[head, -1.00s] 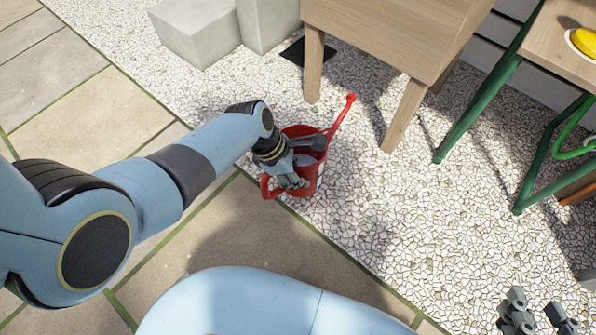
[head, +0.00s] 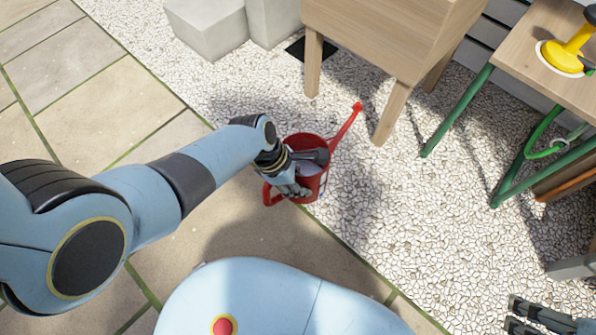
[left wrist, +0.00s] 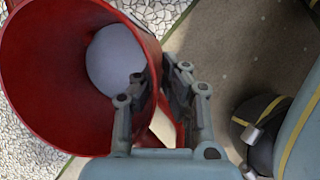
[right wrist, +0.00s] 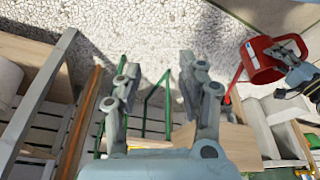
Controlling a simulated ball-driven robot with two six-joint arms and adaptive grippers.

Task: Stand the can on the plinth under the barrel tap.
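The can is a red watering can (head: 312,185) with a long spout, in the middle of the head view. My left gripper (head: 292,186) is shut on its wall at the rim, one finger inside and one outside. The left wrist view shows the can's open top (left wrist: 40,110) and a pale grey round shape inside. I cannot tell whether the can touches the ground. A low pale grey block (head: 208,28), possibly the plinth, stands at the top left beside a taller block (head: 273,22). No barrel tap shows in the head view. My right gripper (right wrist: 160,72) is open and empty.
A wooden planter on legs (head: 385,40) stands just beyond the spout. A bench with green legs (head: 530,75) on the right carries a yellow object (head: 562,55). A dark square (head: 296,49) lies by the blocks. Gravel (head: 235,95) between can and blocks is clear.

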